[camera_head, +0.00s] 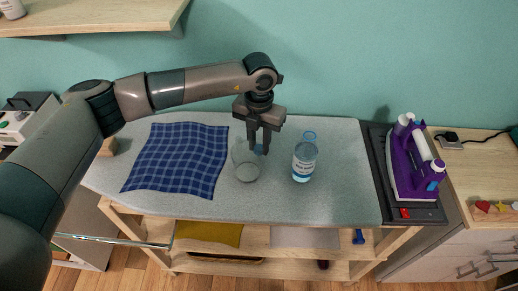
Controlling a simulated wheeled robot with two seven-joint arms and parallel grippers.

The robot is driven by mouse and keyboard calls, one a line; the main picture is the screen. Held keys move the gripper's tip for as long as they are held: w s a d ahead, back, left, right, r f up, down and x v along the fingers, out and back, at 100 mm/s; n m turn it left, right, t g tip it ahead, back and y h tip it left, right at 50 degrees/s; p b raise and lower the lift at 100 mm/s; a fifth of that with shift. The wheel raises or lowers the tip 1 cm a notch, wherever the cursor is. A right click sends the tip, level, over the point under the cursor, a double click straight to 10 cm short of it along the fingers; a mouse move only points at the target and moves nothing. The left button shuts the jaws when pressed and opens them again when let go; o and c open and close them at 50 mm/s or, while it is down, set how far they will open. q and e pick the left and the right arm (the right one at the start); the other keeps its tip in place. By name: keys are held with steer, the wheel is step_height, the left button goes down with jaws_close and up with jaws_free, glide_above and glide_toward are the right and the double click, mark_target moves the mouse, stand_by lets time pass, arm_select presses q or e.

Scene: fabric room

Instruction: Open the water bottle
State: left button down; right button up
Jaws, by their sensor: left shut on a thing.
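The water bottle (304,162) stands upright on the ironing board, clear with a white label and a blue ring at its top. My left gripper (259,147) points down to the left of the bottle, apart from it. It is shut on a small blue cap (259,150), mostly hidden between the fingers. A clear glass (247,172) stands just below and left of the fingertips; I cannot tell whether the cap is over it or behind it. My right gripper is not in view.
The grey ironing board (340,195) carries a blue checked cloth (178,158) at left. A purple iron (407,165) rests on the dark stand (375,150) at right. A wooden shelf (95,14) hangs at upper left. The board right of the bottle is clear.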

arm_select(q)
step_height(320, 180, down, 3)
steer(key=shift+r+p, duration=0.1)
steer(key=shift+p, duration=0.25)
steer(key=shift+f, duration=0.2)
steer(key=shift+f, duration=0.1)
steer(key=c, duration=1.5)
jaws_free()
